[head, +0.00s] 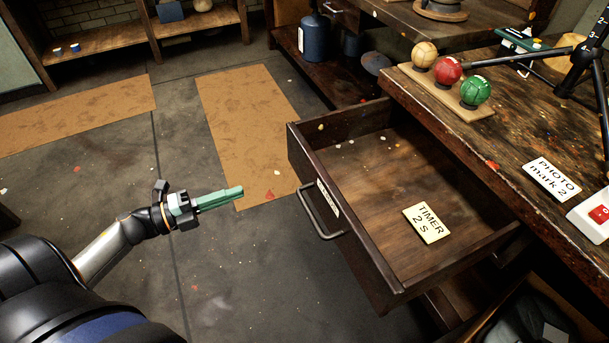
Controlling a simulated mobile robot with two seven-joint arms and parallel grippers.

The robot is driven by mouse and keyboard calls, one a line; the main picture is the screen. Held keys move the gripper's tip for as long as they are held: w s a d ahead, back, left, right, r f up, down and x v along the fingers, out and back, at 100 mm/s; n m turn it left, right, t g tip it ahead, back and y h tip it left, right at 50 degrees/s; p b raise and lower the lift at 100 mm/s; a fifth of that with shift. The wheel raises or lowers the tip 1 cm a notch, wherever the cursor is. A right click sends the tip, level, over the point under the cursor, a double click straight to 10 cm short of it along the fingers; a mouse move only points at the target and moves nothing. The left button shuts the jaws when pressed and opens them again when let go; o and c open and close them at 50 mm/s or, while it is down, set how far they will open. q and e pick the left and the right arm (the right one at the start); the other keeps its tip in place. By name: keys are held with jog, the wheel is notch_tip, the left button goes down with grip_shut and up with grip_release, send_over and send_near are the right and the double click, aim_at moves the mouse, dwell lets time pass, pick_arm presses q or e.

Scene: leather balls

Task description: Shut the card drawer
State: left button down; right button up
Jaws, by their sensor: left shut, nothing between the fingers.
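The card drawer (375,190) is a dark wooden drawer that stands pulled out from under the workbench (520,135). A metal bar handle (318,222) and a small white label (327,198) are on its front. A card reading "TIMER 2 s" (427,223) lies on the drawer's floor. My left gripper (240,191), with green fingers, is shut and empty. In the picture it is to the left of the drawer front, apart from the handle. My right gripper is not in view.
On the bench, tan, red and green leather balls (475,90) sit on a wooden stand (440,92). A "PHOTO mark 2" card (551,181), a white box with a red switch (597,214) and black tripod legs are nearby. The floor (240,280) left of the drawer is clear.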

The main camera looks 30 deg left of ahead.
aim_at(304, 170)
pick_arm(q)
jog(key=x, duration=1.4)
jog(key=shift+b, duration=0.3)
